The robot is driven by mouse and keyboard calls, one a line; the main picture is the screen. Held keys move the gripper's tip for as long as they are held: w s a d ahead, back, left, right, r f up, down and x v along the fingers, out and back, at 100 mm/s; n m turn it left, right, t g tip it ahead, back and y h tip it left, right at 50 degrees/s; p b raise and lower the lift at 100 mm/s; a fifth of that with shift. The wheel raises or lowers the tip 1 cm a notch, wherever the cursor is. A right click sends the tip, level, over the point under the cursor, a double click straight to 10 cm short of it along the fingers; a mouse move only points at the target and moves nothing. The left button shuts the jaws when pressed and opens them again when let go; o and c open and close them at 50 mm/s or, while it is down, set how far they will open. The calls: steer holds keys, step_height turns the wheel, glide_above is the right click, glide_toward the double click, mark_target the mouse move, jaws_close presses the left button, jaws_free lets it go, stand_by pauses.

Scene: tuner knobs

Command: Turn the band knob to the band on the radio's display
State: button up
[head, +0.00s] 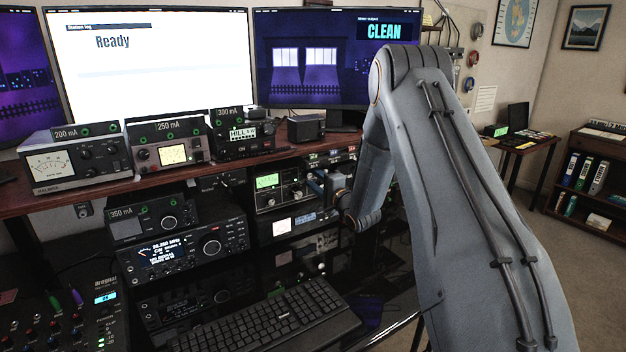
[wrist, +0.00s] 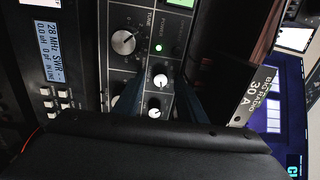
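The radio (head: 180,258) has a lit blue display (head: 165,252) reading about 28 MHz and CW; its smaller text is hard to read. The tuner with a green-lit meter (head: 268,181) stands on the shelf right of it. In the wrist view its face appears sideways, with a large dark pointer knob (wrist: 124,42) and two small white-capped knobs, one (wrist: 160,80) above the other (wrist: 154,112). I cannot read which is the band knob. My gripper (wrist: 158,95) is open at the tuner face, its blue-grey fingers either side of the small knobs; contact is unclear.
The keyboard (head: 265,318) lies in front. The right monitor (head: 310,60) reads CLEAN.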

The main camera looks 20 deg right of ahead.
steer(key=shift+s, duration=0.1)
steer(key=b+v, duration=0.1)
steer(key=v, duration=0.6)
steer(key=shift+s+b, duration=0.3)
steer(key=s+a+f+n+g+h, duration=0.1)
steer(key=s+a+n+g, duration=0.2)
steer(key=s, duration=1)
steer(key=s+a+f+n+g+h, duration=0.2)
steer(key=s+n+g, duration=0.5)
steer(key=s, duration=0.7)
steer(key=s+a+f+n+g+h, duration=0.1)
steer(key=s+a+n+g, duration=0.3)
steer(key=s, duration=0.9)
steer(key=f+g, duration=0.1)
steer(key=g, duration=0.2)
steer(key=shift+s+a+f+n+h, duration=0.15)
steer(key=shift+a+f+n+h, duration=0.05)
steer(key=shift+a+n+h, duration=0.2)
